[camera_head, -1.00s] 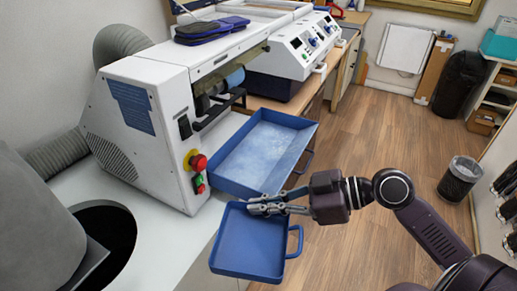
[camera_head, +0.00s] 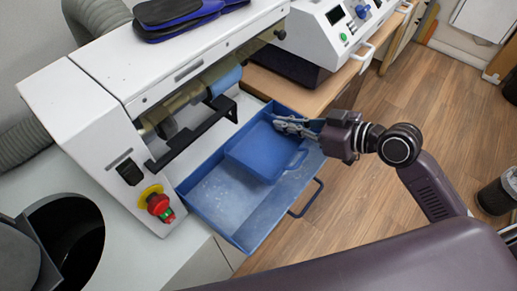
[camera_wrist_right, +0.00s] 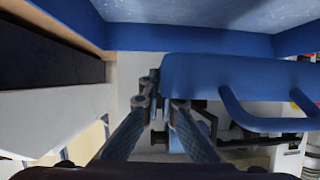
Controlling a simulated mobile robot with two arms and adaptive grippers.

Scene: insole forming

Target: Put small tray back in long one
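The small blue tray (camera_head: 262,150) is over the far half of the long blue tray (camera_head: 224,202), inside its outline in the head view. I cannot tell whether it touches the long tray's floor. Its handle is on the right side. My right gripper (camera_head: 284,126) is shut on the small tray's far edge, near a corner. In the right wrist view the fingers (camera_wrist_right: 168,104) meet the edge of the small tray (camera_wrist_right: 215,75), and its handle (camera_wrist_right: 262,122) shows at the right. The near half of the long tray is bare and dusty white. My left gripper is not in view.
A white grinding machine (camera_head: 100,105) with a red stop button (camera_head: 157,203) stands along the left of the long tray. A black bracket (camera_head: 195,135) juts out beside it. A wooden bench (camera_head: 300,95) lies beyond. Open wood floor (camera_head: 395,105) is at the right.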

